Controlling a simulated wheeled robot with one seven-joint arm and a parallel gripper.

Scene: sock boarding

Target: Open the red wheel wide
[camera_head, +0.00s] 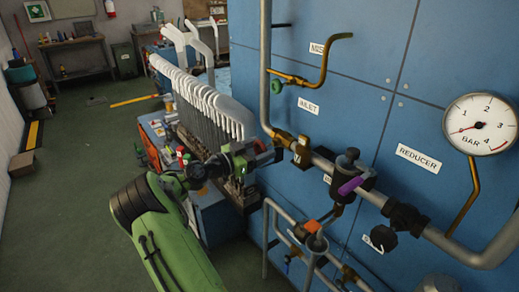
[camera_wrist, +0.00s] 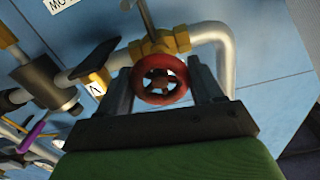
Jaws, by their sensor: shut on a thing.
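The red wheel (camera_wrist: 160,80) is a small round handwheel with spokes. It sits on a brass valve (camera_wrist: 160,45) on the grey pipe, between the two fingers of my gripper (camera_wrist: 162,76) in the wrist view. One finger is at each side of its rim, and my gripper is shut on it. In the head view my green arm reaches in from the bottom, and my gripper (camera_head: 262,156) is at the left end of the horizontal pipe by the blue panel. The wheel is mostly hidden there by the gripper.
The blue panel (camera_head: 350,60) carries pipes, a brass valve (camera_head: 301,152), a purple lever (camera_head: 350,186), a black knob (camera_head: 383,238) and a pressure gauge (camera_head: 480,124). A rack of white sock forms (camera_head: 205,100) stands close behind my gripper. Floor at left is largely open.

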